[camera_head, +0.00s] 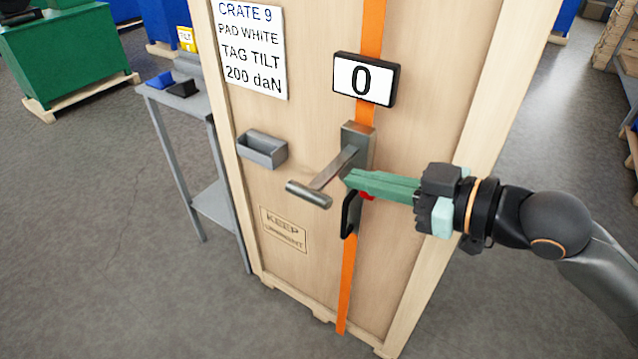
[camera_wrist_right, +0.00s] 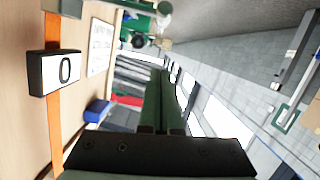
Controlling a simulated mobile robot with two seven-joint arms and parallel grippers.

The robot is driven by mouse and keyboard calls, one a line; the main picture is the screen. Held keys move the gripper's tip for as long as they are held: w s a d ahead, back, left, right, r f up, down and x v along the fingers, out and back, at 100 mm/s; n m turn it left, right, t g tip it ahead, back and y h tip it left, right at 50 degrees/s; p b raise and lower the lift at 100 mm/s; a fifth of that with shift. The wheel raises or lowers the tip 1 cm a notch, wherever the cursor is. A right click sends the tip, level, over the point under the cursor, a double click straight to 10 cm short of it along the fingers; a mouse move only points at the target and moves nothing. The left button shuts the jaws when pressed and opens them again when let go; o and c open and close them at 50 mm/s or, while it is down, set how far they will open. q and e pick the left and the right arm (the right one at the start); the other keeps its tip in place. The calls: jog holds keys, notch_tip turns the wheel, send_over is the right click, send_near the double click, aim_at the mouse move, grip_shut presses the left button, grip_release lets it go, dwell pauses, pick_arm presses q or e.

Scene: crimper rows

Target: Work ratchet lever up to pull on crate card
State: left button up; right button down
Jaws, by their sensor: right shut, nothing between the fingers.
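A wooden crate (camera_head: 300,180) stands upright with an orange strap (camera_head: 347,285) down its front. A grey ratchet lever (camera_head: 330,172) with a crossbar grip sticks out from the strap, and a black handle with a red part (camera_head: 350,213) sits just below it. The crate card (camera_head: 252,50) reads CRATE 9, PAD WHITE, TAG TILT, 200 daN. A display (camera_head: 364,79) above the ratchet reads 0; it also shows in the right wrist view (camera_wrist_right: 55,72). My right gripper (camera_head: 350,180) is shut and empty, its green fingertips beside the lever; contact is unclear. My left gripper is not in view.
A small grey bin (camera_head: 262,149) is fixed to the crate left of the lever. A grey side table (camera_head: 185,103) with blue and black items and a yellow TILT tag (camera_head: 187,39) stands left. Open floor (camera_head: 90,220) lies in front of it.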

jog(key=p, duration=0.2)
send_over(319, 196)
jog(key=f, duration=0.2)
notch_tip(319, 196, down, 3)
jog(key=shift+s+a+r, duration=0.15)
jog(key=shift+f, duration=0.65)
jog(key=shift+f+b, duration=0.1)
jog(key=shift+b, duration=0.2)
